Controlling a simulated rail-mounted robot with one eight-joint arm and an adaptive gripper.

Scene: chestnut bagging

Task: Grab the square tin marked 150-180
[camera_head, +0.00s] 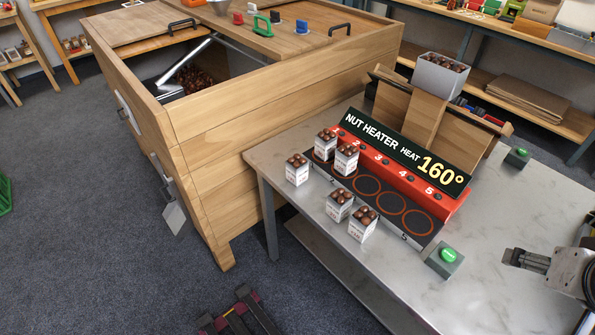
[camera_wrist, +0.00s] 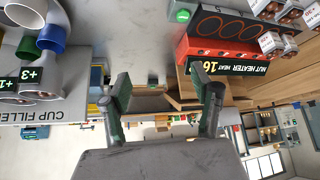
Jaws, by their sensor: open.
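Several small square white tins of chestnuts stand at the nut heater (camera_head: 408,163) on the grey table. One tin (camera_head: 297,174) is at the left edge, two tins (camera_head: 325,148) (camera_head: 346,165) are at the heater's left end, and two tins (camera_head: 339,210) (camera_head: 361,230) stand along its front. Their labels are too small to read, so I cannot tell which is marked 150-180. Some tins (camera_wrist: 271,44) also show at the upper right of the wrist view. My gripper (camera_head: 509,257) is at the right of the head view, well apart from the tins. Its fingers (camera_wrist: 161,97) are open and empty.
The heater display reads 160°. A green button box (camera_head: 445,259) stands between my gripper and the front tins; another (camera_head: 517,157) is farther back. A grey chestnut bin (camera_head: 440,77) stands behind the heater. A large wooden cabinet (camera_head: 230,125) borders the table's left. The table's front right is clear.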

